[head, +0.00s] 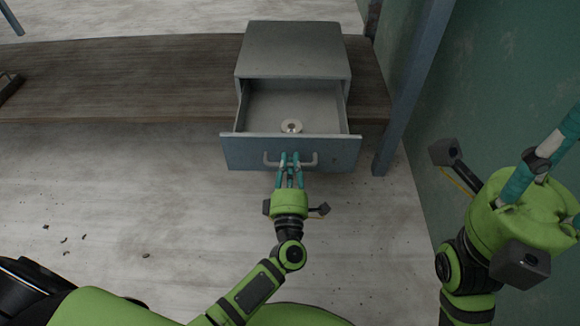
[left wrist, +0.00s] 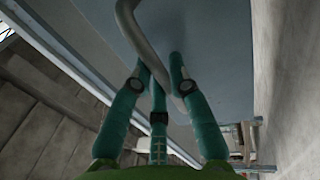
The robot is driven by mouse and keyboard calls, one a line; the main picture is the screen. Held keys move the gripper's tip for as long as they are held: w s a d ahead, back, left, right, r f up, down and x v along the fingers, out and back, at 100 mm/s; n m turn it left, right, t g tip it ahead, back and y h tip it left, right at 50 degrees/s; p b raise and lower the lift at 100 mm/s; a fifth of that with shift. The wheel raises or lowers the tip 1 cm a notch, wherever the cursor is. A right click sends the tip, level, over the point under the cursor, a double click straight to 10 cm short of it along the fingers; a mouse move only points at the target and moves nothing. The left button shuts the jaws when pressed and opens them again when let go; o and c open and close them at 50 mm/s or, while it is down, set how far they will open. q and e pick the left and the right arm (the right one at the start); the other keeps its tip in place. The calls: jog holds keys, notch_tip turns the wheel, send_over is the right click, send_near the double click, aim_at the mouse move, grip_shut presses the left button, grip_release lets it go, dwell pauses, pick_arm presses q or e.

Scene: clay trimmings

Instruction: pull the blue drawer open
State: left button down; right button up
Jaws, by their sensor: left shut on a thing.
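The blue drawer (head: 236,151) stands well out of its grey cabinet (head: 293,48), and its inside shows from above. A small round pale ring-shaped thing (head: 291,126) lies in the drawer near its front. My left gripper (head: 290,158) is shut on the drawer's grey bar handle (head: 312,160), near the middle of the bar. In the left wrist view the handle (left wrist: 133,25) passes between my teal fingers, in front of the blue drawer face (left wrist: 220,45). My right gripper (head: 548,165) is raised at the right, away from the drawer; its fingertips are partly out of frame.
The cabinet sits on a brown wooden bench (head: 130,75). A blue-grey post (head: 412,85) and a green wall (head: 500,70) stand to the right. Small dark scraps (head: 65,239) lie on the pale floor at left. The floor in front of the bench is mostly clear.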

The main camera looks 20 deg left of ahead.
pick_arm(q)
jog(key=c, duration=1.2)
grip_release()
jog(key=shift+o, duration=0.2)
jog(key=shift+s+d, duration=0.1)
jog(key=shift+s, duration=0.15)
jog(key=v, duration=1.1)
jog(key=shift+s, duration=0.25)
